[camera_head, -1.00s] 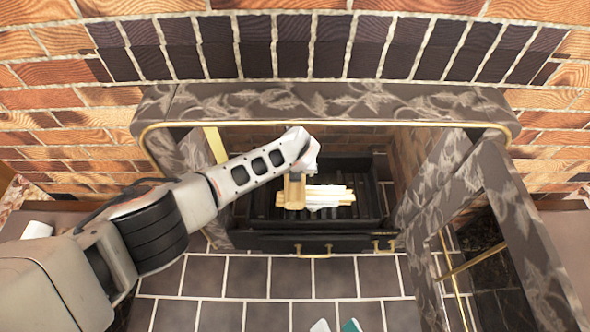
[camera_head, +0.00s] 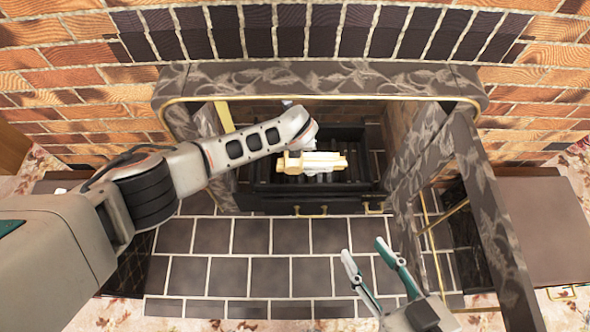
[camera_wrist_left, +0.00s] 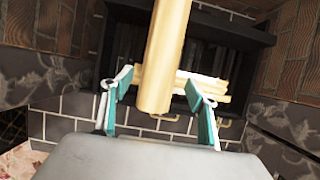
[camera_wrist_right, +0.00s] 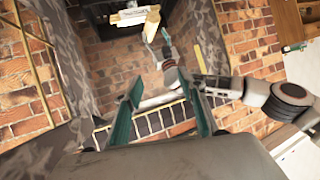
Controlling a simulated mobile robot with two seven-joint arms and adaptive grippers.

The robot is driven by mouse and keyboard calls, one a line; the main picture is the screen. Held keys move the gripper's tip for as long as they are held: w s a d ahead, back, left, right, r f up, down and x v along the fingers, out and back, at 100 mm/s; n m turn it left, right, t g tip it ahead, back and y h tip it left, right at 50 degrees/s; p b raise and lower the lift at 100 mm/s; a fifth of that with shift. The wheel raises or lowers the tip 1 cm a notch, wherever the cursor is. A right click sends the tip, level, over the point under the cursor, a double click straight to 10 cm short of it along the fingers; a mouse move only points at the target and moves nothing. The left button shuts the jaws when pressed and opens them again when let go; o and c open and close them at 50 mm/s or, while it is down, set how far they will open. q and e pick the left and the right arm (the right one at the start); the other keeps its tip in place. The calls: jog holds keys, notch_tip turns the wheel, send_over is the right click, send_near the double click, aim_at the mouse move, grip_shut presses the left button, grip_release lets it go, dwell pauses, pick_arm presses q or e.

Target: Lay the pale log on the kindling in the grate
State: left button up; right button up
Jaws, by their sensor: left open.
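The pale log (camera_wrist_left: 165,55) stands out between the two fingers of my left gripper (camera_wrist_left: 160,85) in the left wrist view. Those fingers are apart, with gaps beside the log. The paler kindling (camera_wrist_left: 207,86) lies behind it. In the head view the log (camera_head: 291,163) is at the kindling's (camera_head: 328,160) left end, over the black grate (camera_head: 262,178); my left wrist hides the gripper there. The right wrist view shows the log (camera_wrist_right: 152,24) end-on by the kindling (camera_wrist_right: 128,17); contact is unclear. My right gripper (camera_head: 363,250) is open and empty above the hearth tiles.
The patterned fireplace surround (camera_head: 320,78) frames the opening, with brick walls on both sides. An open door-like panel (camera_head: 490,220) stands to the right of the opening. The tiled hearth (camera_head: 250,270) in front is clear.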

pick_arm(q)
jog(key=s+p, duration=0.3)
jog(key=s, duration=0.5)
pick_arm(e)
jog(key=shift+n+g+h, duration=0.4)
jog(key=shift+n, duration=0.4)
jog(key=d+f, duration=0.1)
jog(key=s+d+f, duration=0.1)
jog(key=d, duration=0.1)
jog(key=shift+s+d, duration=0.1)
jog(key=shift+d, duration=0.1)
pick_arm(q)
jog(key=shift+d, duration=0.1)
